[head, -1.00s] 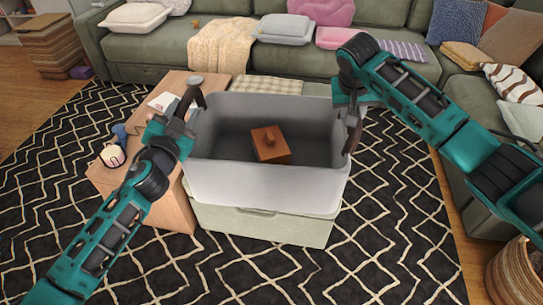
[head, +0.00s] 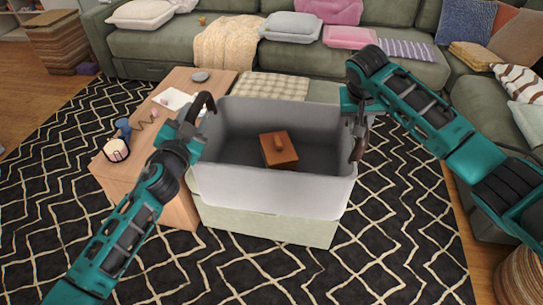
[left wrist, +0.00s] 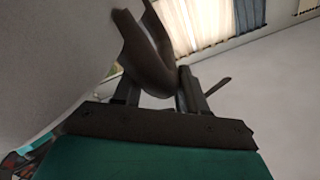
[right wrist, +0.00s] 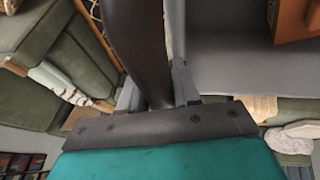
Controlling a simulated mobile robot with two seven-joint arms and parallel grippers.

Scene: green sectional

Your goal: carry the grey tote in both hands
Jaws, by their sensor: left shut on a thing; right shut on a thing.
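The grey tote (head: 268,188) is in the middle of the head view, with a dark curved handle at each end. A brown wooden box with a knob (head: 280,151) lies inside it. My left gripper (head: 193,118) is shut on the left handle (head: 208,100); the left wrist view shows that dark handle (left wrist: 150,55) between the fingers. My right gripper (head: 357,115) is shut on the right handle (head: 357,150), which also shows between the fingers in the right wrist view (right wrist: 143,50). The tote looks about level. Its underside is hidden.
A pale green chest (head: 270,228) shows below the tote; I cannot tell whether they touch. A wooden table (head: 180,205) close at left holds a mug (head: 116,150), paper (head: 173,99) and small items. Green sofas (head: 160,55) stand behind and right. Patterned rug (head: 400,240) is open in front.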

